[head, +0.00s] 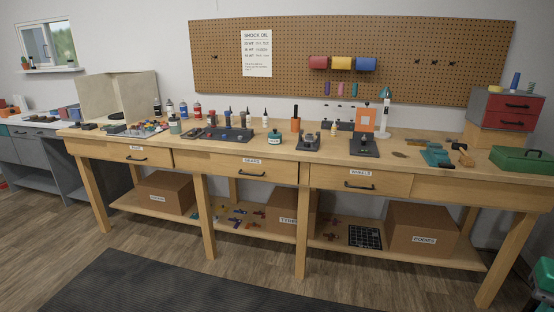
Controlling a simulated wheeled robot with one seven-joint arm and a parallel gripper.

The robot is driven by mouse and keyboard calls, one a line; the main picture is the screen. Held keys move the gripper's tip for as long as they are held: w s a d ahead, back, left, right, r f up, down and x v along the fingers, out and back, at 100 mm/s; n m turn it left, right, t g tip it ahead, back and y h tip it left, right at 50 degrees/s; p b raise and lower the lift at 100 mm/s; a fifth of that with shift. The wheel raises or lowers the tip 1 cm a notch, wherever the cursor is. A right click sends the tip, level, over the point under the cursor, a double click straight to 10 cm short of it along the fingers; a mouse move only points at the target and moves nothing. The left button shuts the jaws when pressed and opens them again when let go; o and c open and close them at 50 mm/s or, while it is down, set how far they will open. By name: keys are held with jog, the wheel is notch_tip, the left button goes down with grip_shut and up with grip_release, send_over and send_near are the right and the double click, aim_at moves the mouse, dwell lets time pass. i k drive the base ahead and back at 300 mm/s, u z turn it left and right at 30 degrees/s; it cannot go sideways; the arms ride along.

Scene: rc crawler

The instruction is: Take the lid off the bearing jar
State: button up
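A small dark teal jar (274,142) with a pale label and a dark top stands on the long wooden workbench, just right of the dark mat. A similar greenish jar (175,126) with a dark top stands further left, near the tray of small coloured parts. Both are upright and look closed. Their labels are too small to read, so I cannot tell which is the bearing jar. My gripper is not in view.
The workbench (220,155) holds a dark mat (219,134), several bottles, two dark stands, an orange-framed device (365,120), a green case (521,160) and a red drawer box (507,110). Open floor and a black mat (190,285) lie in front.

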aim_at(175, 126)
jog(key=i, duration=1.7)
jog(key=u, duration=2.75)
jog(key=i, duration=0.35)
jog(key=z, duration=1.55)
